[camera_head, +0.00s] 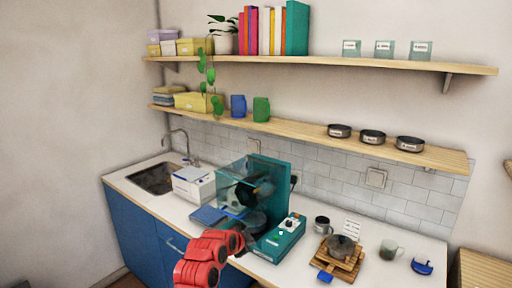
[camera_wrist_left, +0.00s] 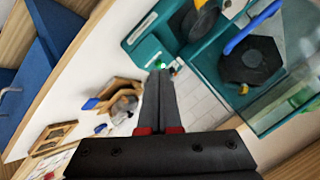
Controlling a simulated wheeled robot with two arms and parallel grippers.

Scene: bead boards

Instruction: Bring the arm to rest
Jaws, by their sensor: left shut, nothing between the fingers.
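My left arm shows red in the head view, above the counter's front edge. Its dark gripper (camera_head: 246,236) is hard to make out there, against the teal machine (camera_head: 282,238). In the left wrist view my left gripper (camera_wrist_left: 160,78) has its two black fingers together with nothing between them. The fingertips appear in front of the teal machine (camera_wrist_left: 136,58), and I cannot tell the gap. My right gripper is not in view.
The white counter (camera_head: 405,268) carries a clear-sided teal box (camera_head: 232,178), a white box (camera_head: 193,185), a wooden stand (camera_head: 338,267) with a grey pot, a dark mug (camera_head: 322,225) and a glass cup (camera_head: 389,250). A sink (camera_head: 155,178) lies left. Two loaded shelves hang above.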

